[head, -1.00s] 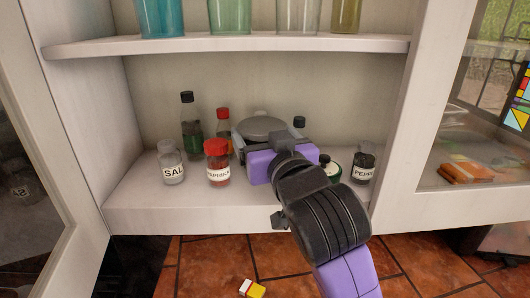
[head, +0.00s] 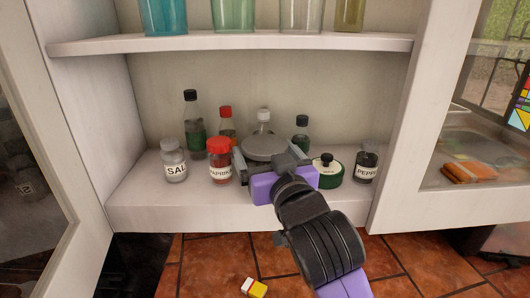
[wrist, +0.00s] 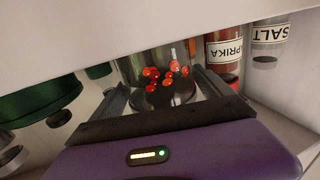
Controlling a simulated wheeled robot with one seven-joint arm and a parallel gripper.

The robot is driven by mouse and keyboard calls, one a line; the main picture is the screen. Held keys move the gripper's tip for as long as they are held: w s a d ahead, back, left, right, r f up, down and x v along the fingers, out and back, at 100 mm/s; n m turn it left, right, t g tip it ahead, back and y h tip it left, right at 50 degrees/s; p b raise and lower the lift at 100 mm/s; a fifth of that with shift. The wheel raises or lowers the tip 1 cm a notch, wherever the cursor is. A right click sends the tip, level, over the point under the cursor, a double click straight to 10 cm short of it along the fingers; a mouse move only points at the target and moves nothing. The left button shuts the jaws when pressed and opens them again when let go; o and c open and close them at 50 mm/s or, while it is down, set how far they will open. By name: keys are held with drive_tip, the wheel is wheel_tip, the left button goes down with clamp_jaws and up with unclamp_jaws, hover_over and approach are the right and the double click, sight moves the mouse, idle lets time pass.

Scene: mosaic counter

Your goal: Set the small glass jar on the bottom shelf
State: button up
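The small glass jar (head: 265,148) with a wide grey lid is in the middle of the bottom shelf space, between the paprika jar (head: 219,163) and a green container with a dark knob (head: 327,171). In the wrist view the clear jar (wrist: 160,75) shows small red balls inside. My gripper (head: 268,165) reaches in from the front, with one finger on each side of the jar, and looks closed on it. The bottom shelf (head: 140,203) is white. My gripper hides the jar's lower part in the head view, so I cannot tell whether its base touches the shelf.
The salt jar (head: 173,162) stands left and the pepper jar (head: 366,164) right. Several bottles, including a dark green one (head: 194,130), stand behind. The upper shelf (head: 230,43) holds glasses. Open doors flank the cabinet.

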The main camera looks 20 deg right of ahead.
drive_tip(key=shift+r, duration=0.3)
drive_tip(key=s+p, duration=0.7)
drive_tip(key=s, duration=0.5)
drive_tip(key=shift+a, duration=0.3)
drive_tip(key=shift+f, duration=0.2)
